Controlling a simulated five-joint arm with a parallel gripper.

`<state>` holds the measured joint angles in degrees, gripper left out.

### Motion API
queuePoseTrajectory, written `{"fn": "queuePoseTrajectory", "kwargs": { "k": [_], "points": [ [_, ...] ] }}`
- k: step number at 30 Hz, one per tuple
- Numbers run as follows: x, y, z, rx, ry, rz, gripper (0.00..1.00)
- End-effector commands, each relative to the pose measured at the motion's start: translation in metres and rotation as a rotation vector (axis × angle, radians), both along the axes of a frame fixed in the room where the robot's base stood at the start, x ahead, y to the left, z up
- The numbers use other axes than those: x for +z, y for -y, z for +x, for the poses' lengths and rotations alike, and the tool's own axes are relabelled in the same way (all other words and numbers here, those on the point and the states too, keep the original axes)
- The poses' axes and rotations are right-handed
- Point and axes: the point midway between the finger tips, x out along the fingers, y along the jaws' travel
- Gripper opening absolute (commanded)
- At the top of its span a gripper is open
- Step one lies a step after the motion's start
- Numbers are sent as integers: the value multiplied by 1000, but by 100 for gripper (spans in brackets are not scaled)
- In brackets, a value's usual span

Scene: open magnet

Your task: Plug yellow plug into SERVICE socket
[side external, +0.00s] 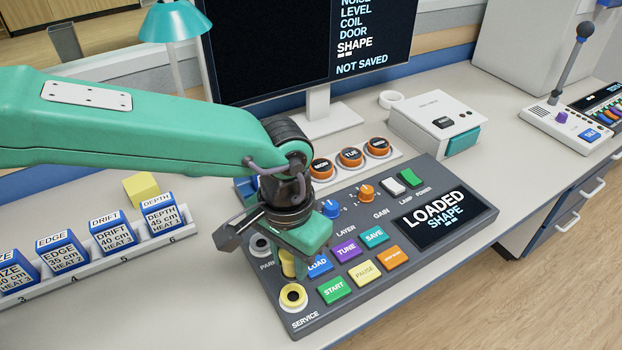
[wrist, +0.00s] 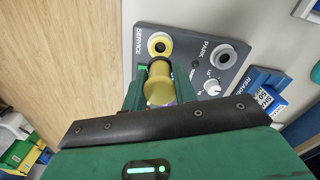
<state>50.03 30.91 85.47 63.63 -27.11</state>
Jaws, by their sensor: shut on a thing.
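The yellow plug (wrist: 159,88) is upright between the jaws of my gripper (wrist: 160,82), which is shut on it. In the side view the plug (side external: 288,266) shows below my gripper (side external: 294,254), partly hidden by the jaws. The SERVICE socket (side external: 293,297) is a yellow ring with a dark open hole at the panel's near-left corner. It also shows in the wrist view (wrist: 160,43), just beyond the plug's dark tip. The plug is beside the socket, not in it. The gap between plug tip and panel is hard to judge.
The grey PARK socket (wrist: 223,57) is empty beside SERVICE. Coloured buttons, such as green START (side external: 334,290), and knobs crowd the panel right of my gripper. A rack of labelled blue blocks (side external: 110,230) stands left. Bare desk (side external: 215,300) lies between rack and panel.

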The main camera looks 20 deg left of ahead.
Motion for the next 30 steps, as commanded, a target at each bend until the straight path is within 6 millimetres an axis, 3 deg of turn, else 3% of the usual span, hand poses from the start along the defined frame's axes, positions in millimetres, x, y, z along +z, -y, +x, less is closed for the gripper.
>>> {"fn": "queuePoseTrajectory", "kwargs": {
  "k": [30],
  "points": [
    [-56, -1, 0, 0, 0, 0, 5]
  ]
}}
